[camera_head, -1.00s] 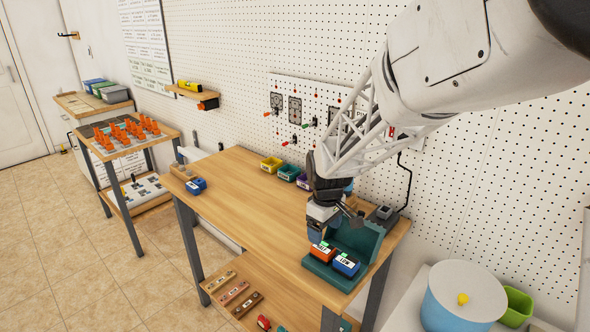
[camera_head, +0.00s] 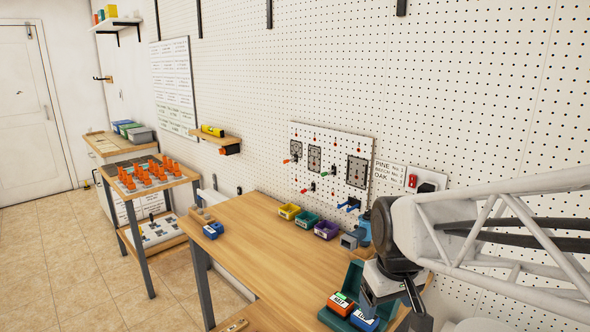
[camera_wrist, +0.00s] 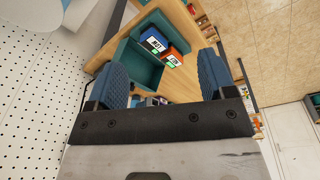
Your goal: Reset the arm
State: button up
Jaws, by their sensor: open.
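My gripper (camera_wrist: 162,68) shows in the wrist view with two blue padded fingers spread wide apart and nothing between them. In the head view my gripper (camera_head: 388,296) hangs at the lower right, overlapping the teal tray (camera_head: 327,319) in the picture. The tray holds an orange-red box (camera_head: 340,304) and a blue box (camera_head: 364,320), both with white labels. The wrist view also shows the teal tray (camera_wrist: 140,66), the blue box (camera_wrist: 153,41) and the orange box (camera_wrist: 174,57) beyond the fingers, apart from them.
The wooden workbench (camera_head: 255,245) has a wide clear middle. Along its back stand yellow (camera_head: 289,211), teal (camera_head: 307,219) and purple (camera_head: 326,229) bins. A small blue box (camera_head: 213,230) lies at its left end. The pegboard wall (camera_head: 450,90) rises close behind the bench.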

jog(key=s+d+r+m+t, duration=0.1)
jog(key=s+m, duration=0.2)
jog(key=s, duration=0.8)
jog(key=shift+d+r, duration=0.2)
jog(key=shift+d, duration=0.1)
jog(key=shift+s, duration=0.1)
dwell(1.0)
